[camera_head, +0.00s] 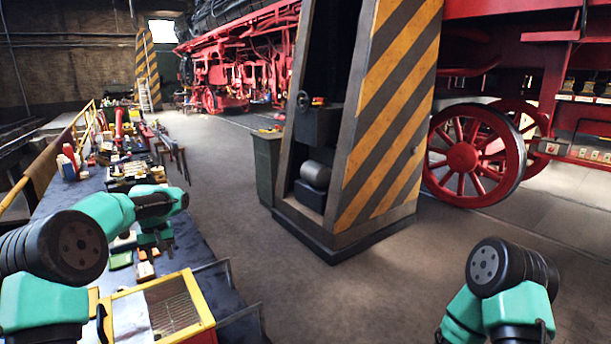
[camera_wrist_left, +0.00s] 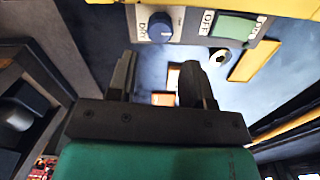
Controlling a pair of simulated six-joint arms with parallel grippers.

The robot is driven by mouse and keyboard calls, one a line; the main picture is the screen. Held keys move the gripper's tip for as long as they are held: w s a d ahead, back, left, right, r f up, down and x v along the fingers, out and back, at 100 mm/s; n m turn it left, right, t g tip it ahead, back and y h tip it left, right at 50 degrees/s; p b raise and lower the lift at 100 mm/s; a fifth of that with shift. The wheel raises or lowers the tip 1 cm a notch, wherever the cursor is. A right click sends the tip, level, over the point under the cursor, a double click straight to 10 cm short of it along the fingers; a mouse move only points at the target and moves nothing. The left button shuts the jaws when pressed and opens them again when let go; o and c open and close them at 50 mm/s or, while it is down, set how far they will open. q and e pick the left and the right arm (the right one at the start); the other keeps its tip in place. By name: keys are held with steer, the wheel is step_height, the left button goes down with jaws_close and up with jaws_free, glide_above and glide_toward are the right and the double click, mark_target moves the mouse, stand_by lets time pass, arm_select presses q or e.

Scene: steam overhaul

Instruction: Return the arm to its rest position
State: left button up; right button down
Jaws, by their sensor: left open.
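My left arm, green and black, comes in from the left in the head view, over the workbench. Its gripper (camera_head: 158,246) points down above the bench top, with small items close below it. In the left wrist view the two dark fingers of the gripper (camera_wrist_left: 160,72) stand apart, with nothing held between them. A small orange block (camera_wrist_left: 164,99) shows in the gap beyond the fingers. My right arm shows only in part at the lower right of the head view, and its gripper is out of the picture.
A yellow-framed box (camera_head: 206,318) stands at the bench's near end, close to my left arm. A green item (camera_head: 121,260) lies near the gripper. A control panel with a blue knob (camera_wrist_left: 160,27) shows in the wrist view. A striped pillar (camera_head: 390,120) stands beyond open floor.

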mark_target(166, 273)
arm_select(q)
step_height(166, 273, up, 10)
step_height(166, 273, down, 17)
steer(key=shift+r, duration=0.1)
steer(key=shift+f, duration=0.3)
steer(key=m, duration=0.5)
steer(key=shift+m, duration=1.8)
steer(key=shift+r, duration=0.1)
